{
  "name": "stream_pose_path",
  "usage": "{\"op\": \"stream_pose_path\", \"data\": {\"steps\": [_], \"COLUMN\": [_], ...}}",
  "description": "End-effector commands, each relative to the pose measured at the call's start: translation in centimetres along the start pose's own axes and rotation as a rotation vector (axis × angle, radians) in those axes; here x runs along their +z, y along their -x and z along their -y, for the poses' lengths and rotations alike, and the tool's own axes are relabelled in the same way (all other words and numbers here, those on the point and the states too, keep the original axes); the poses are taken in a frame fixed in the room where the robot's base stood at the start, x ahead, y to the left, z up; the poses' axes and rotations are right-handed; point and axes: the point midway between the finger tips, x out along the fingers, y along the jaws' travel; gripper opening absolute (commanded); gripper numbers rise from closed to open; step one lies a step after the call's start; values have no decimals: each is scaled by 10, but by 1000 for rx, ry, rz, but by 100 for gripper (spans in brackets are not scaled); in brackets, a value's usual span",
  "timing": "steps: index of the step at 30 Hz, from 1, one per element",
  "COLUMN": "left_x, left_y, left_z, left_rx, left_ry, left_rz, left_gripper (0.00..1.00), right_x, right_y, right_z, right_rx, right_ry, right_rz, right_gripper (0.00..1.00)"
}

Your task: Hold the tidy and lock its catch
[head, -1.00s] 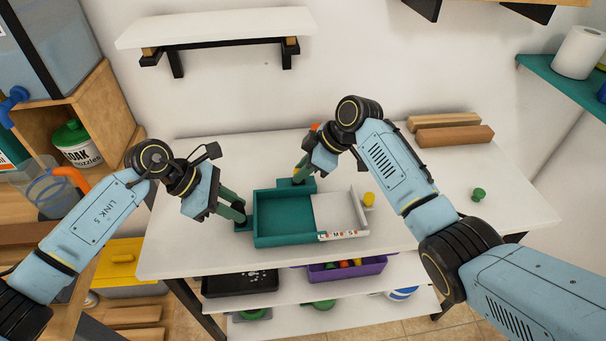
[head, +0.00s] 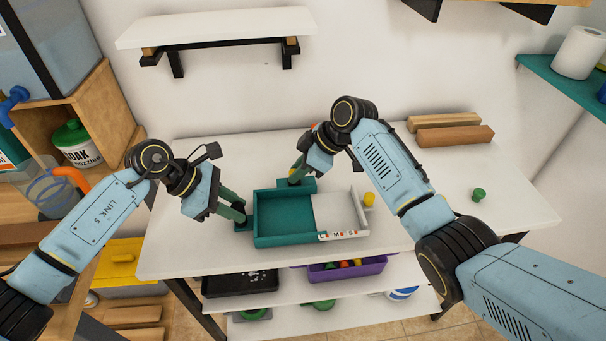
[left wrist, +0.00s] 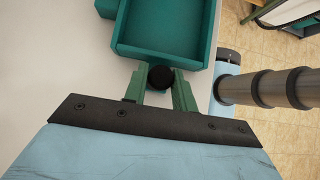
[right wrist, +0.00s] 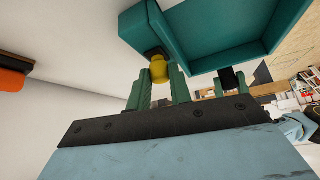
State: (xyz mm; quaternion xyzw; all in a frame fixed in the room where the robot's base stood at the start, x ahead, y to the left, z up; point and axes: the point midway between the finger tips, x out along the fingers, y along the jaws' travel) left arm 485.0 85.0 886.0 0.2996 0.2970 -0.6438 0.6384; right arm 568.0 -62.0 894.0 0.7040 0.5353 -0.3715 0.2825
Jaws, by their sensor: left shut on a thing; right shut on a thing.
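The tidy (head: 284,212) is a teal tray with a pale grey section (head: 336,208) on its right, standing on the white table. My left gripper (head: 240,221) is shut on a round black knob (left wrist: 160,77) at the tidy's left side. My right gripper (head: 296,178) is at a teal block (head: 307,186) on the tidy's back edge. In the right wrist view its fingers are shut on a yellow knob (right wrist: 158,69) on that block, seemingly the catch. Whether the catch is locked cannot be told.
A second yellow knob (head: 369,199) stands by the tidy's right side. Wooden blocks (head: 455,136) lie at the back right, and a green knob-like piece (head: 478,194) lies on the right. A shelf (head: 215,28) is on the wall. The table's front left is clear.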

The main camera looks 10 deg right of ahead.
Motion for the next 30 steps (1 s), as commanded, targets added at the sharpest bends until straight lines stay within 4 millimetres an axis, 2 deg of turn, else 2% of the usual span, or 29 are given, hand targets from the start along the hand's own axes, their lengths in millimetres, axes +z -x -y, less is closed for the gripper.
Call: {"op": "stream_pose_path", "data": {"steps": [1,2,6,8,16,19,23,30], "left_x": [1,1,0,0,0,0,0,0], "left_y": [-2,-2,-2,-1,-1,-1,-1,-1], "left_z": [1,1,1,1,1,1,0,0], "left_rx": [-1,-1,-1,-1,-1,-1,-1,-1], "left_ry": [-1,-1,0,0,0,0,0,0], "left_rz": [2,2,1,1,1,0,0,-1], "left_gripper": [0,0,0,0,0,0,0,0], "right_x": [-3,-3,-2,-2,-1,-1,0,-1], "right_y": [-1,-1,-1,-1,0,8,29,81], "right_z": [2,2,1,1,0,0,-1,-1], "right_rx": [-4,-4,-3,-2,-1,1,4,3], "right_ry": [2,2,1,1,1,1,2,2], "right_rz": [-3,-3,-2,-2,-1,-2,-1,-1], "right_gripper": [1,22,40,46,46,46,46,46]}}
